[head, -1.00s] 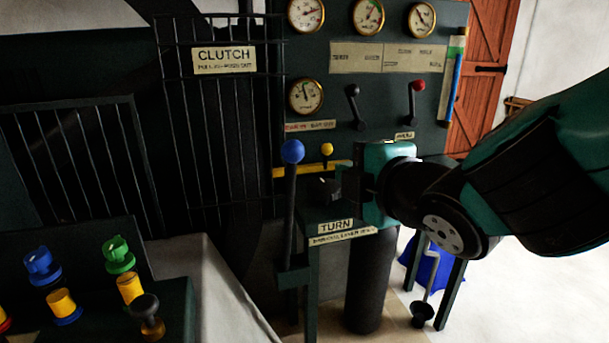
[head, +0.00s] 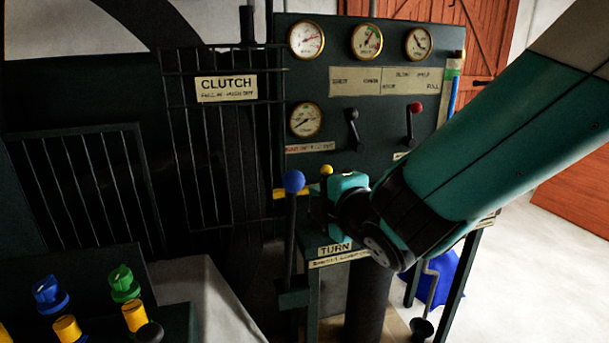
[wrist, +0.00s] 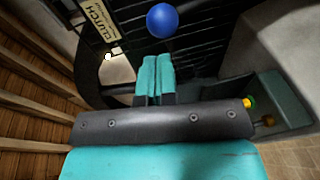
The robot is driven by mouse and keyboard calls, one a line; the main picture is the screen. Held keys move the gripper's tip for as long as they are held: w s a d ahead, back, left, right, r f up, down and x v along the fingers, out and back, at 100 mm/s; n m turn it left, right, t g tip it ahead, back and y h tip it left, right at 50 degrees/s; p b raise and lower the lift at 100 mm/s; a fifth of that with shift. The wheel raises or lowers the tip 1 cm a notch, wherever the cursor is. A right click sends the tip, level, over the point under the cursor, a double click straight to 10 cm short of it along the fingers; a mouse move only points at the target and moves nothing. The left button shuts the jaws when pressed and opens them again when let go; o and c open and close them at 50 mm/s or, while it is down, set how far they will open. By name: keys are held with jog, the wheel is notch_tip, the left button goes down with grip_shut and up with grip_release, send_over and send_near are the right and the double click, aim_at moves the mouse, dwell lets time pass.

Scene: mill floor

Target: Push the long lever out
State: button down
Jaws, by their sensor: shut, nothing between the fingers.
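The long lever (head: 291,235) stands nearly upright beside the TURN stand, with a blue ball knob (head: 294,181) on top. In the head view my gripper (head: 318,203) is just right of the lever, a little below the knob. A small gap seems to show between them, but I cannot tell whether they touch. In the wrist view the teal fingers (wrist: 154,78) are together and empty, and the blue knob (wrist: 162,20) lies beyond their tips. The CLUTCH sign (head: 226,88) hangs on the guard left of the lever.
A gauge panel (head: 365,88) with two short levers stands behind. A small yellow knob (head: 327,170) is close behind my gripper. The TURN stand (head: 335,250) is below it. A console with coloured knobs (head: 124,283) is at lower left. Open floor lies to the right.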

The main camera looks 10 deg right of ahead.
aim_at(299, 181)
jog(key=p+x, duration=0.1)
jog(key=x, duration=0.5)
jog(key=shift+w+a, duration=0.1)
jog(key=shift+w, duration=0.25)
